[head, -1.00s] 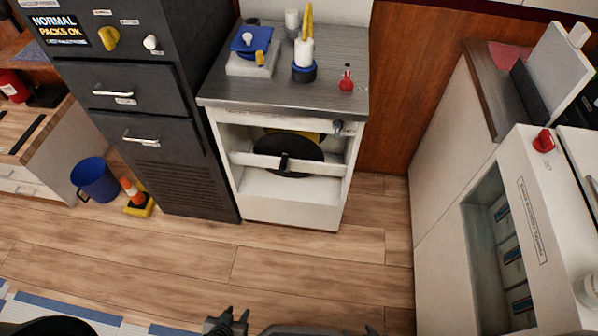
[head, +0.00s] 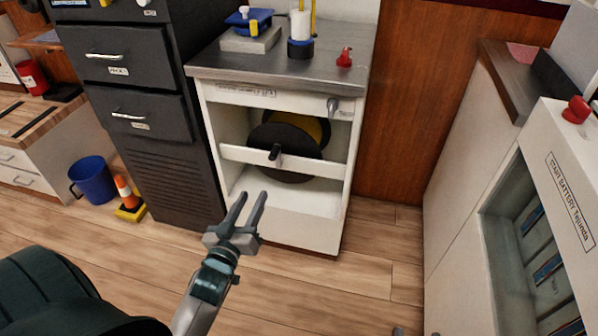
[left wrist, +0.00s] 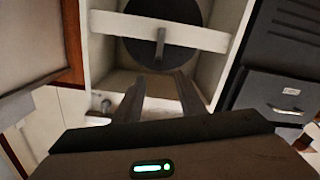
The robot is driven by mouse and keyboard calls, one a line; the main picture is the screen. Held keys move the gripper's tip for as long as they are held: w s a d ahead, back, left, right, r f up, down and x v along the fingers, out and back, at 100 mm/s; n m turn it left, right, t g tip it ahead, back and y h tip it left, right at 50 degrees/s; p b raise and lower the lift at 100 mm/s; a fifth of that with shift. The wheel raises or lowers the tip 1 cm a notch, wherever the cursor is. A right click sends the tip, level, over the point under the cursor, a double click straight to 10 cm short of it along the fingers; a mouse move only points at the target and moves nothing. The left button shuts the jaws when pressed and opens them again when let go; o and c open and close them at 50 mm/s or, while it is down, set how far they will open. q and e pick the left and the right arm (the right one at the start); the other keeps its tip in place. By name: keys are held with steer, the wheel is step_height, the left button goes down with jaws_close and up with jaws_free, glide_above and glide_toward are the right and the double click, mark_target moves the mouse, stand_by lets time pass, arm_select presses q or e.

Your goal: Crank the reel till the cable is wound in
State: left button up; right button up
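The reel (head: 287,147) is a dark disc with a yellow part behind it, inside an open white cabinet (head: 292,220). A white bar (head: 240,154) crosses in front of it, with a dark crank handle (head: 275,153) sticking out at its middle. The left wrist view shows the reel (left wrist: 165,35) and the crank handle (left wrist: 161,46) beyond the fingers. My left gripper (head: 250,200) is open and empty, in front of the cabinet and below the handle, apart from it. In the left wrist view my fingers (left wrist: 160,95) are spread. My right gripper is not clearly visible. I cannot make out any cable.
A grey handle or nozzle (head: 333,106) is at the cabinet's upper right. The countertop (head: 275,72) holds several items, including a red one (head: 345,57). Dark drawers (head: 140,115) stand left, a white battery unit (head: 560,150) right. The floor (head: 370,265) between is clear.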

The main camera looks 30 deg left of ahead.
mark_target(272, 158)
arm_select(q)
steer(key=shift+d+r, duration=0.15)
steer(key=shift+r, duration=0.4)
arm_select(e)
steer(key=shift+s+d+r, duration=0.15)
steer(key=shift+d+r, duration=0.1)
steer(key=shift+r, duration=0.35)
arm_select(q)
steer(key=shift+w, duration=0.1)
steer(key=b+x, duration=0.1)
steer(key=x, duration=0.7)
steer(key=b+x, duration=0.1)
steer(key=x, duration=0.7)
steer(key=shift+r, duration=0.2)
steer(key=shift+w, duration=0.65)
arm_select(e)
step_height(272, 158, up, 7)
steer(key=a+t+y, duration=0.1)
steer(key=t, duration=0.3)
steer(key=shift+a+r, duration=0.15)
steer(key=shift+a, duration=0.1)
arm_select(q)
jaws_close()
